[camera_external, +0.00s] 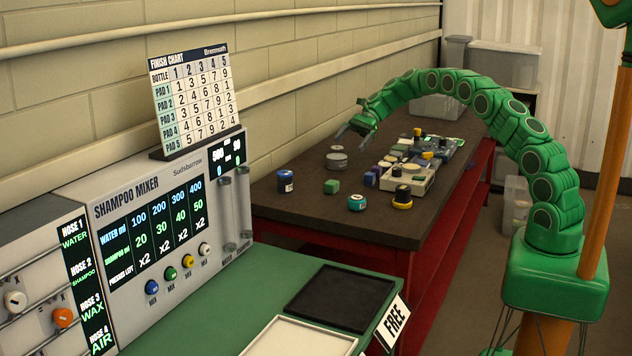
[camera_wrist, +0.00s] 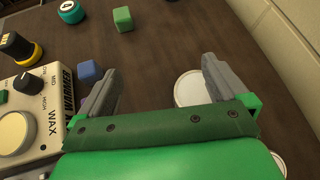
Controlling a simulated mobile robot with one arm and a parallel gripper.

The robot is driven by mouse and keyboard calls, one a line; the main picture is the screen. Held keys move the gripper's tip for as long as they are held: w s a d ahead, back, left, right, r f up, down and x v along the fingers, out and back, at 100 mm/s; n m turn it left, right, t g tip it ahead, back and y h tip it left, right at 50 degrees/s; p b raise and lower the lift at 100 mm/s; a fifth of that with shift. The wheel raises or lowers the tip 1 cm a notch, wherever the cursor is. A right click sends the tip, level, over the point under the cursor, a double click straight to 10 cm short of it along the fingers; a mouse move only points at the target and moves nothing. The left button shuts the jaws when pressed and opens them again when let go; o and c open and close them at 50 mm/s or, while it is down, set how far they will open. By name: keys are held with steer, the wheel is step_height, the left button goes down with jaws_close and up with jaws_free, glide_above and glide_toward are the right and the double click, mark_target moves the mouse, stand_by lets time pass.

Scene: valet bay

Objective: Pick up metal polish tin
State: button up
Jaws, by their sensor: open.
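A low round silver-grey tin (camera_external: 336,160), which looks like the metal polish tin, sits on the dark bench top; no label is readable. In the wrist view a round pale lid (camera_wrist: 190,88), probably this tin, lies beside the right finger, partly hidden by that finger and the gripper body. My gripper (camera_external: 354,137) is above the bench, near the tin and higher than it. In the wrist view its two grey fingers are wide apart with bare bench between their tips (camera_wrist: 160,70). It is open and empty.
A green cube (camera_external: 331,186), a dark blue jar (camera_external: 285,181), a teal jar (camera_external: 356,202) and a yellow-black bottle (camera_external: 402,197) stand on the bench. A cream box with knobs (camera_wrist: 35,110) lies left of my gripper, with a blue cube (camera_wrist: 88,72) nearby. The wall borders the bench.

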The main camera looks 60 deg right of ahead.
mark_target(339, 155)
steer(key=d+f, duration=0.1)
steer(key=d, duration=0.1)
steer(key=w+d+f+m+t, duration=0.1)
steer(key=d+f, duration=0.1)
steer(key=d, duration=0.1)
steer(key=w+d+f+m+y, duration=0.1)
steer(key=d+f, duration=0.1)
steer(key=shift+w+d+f+t, duration=0.1)
steer(key=shift+w+d+t, duration=0.05)
steer(key=shift+d+t, duration=0.25)
steer(key=shift+w+x, duration=0.2)
steer(key=shift+x, duration=3.65)
steer(key=shift+d, duration=0.1)
steer(key=c, duration=1)
